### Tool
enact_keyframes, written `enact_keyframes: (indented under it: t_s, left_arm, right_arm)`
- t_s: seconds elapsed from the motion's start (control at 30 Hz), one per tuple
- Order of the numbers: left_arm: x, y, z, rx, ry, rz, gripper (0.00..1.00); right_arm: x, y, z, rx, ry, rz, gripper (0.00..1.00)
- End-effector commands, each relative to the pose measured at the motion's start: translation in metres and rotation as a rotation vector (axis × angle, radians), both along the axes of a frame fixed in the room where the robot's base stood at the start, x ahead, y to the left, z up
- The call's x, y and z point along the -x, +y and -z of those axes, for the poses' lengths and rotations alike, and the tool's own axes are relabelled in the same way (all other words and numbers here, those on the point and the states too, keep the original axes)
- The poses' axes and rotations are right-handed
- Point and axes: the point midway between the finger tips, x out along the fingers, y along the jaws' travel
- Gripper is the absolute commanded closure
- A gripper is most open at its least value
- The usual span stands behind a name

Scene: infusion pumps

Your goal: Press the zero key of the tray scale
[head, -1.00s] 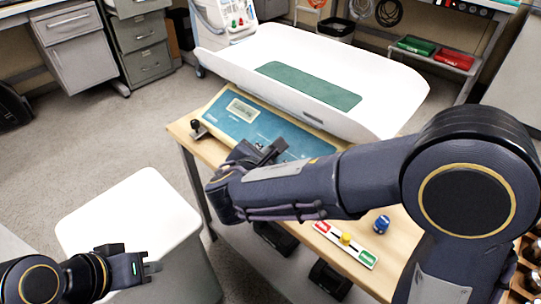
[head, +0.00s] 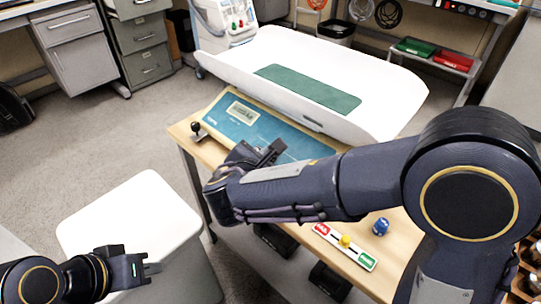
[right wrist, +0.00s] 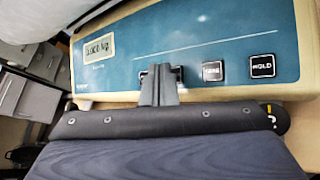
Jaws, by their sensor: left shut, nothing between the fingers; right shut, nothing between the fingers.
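The tray scale has a white tray (head: 395,85) with a green pad and a blue front panel (head: 235,132) with a lit display (head: 242,111). In the right wrist view the panel (right wrist: 210,25) shows the display (right wrist: 98,48), a middle key (right wrist: 212,71) with blurred lettering and a HOLD key (right wrist: 261,66). My right gripper (right wrist: 160,72) is shut and empty over a dark key left of these; its fingers hide most of that key and its label. I cannot tell whether they touch it. The right gripper (head: 270,151) is partly hidden by its arm in the head view. My left gripper (head: 151,268) is shut and empty, at lower left.
The scale stands on a wooden table (head: 405,245). A small black knob (head: 197,129), a blue knob (head: 381,226) and a strip with red, yellow and green parts (head: 344,246) are on it. A white-topped box (head: 125,215) stands left of the table.

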Motion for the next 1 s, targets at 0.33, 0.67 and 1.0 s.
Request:
enact_keyframes:
  t_s: [0.33, 0.67, 1.0]
  left_arm:
    - [0.000, 0.000, -0.002, 0.000, 0.000, 0.000, 1.00]
    - [0.000, 0.000, -0.023, 0.000, 0.000, 0.000, 1.00]
    - [0.000, 0.000, -0.040, 0.000, 0.000, 0.000, 1.00]
  right_arm:
    - [0.001, 0.001, -0.002, 0.000, 0.000, 0.000, 1.00]
    - [0.007, 0.007, -0.028, -0.001, -0.002, 0.000, 1.00]
    - [0.015, 0.014, -0.049, 0.000, 0.000, 0.000, 1.00]
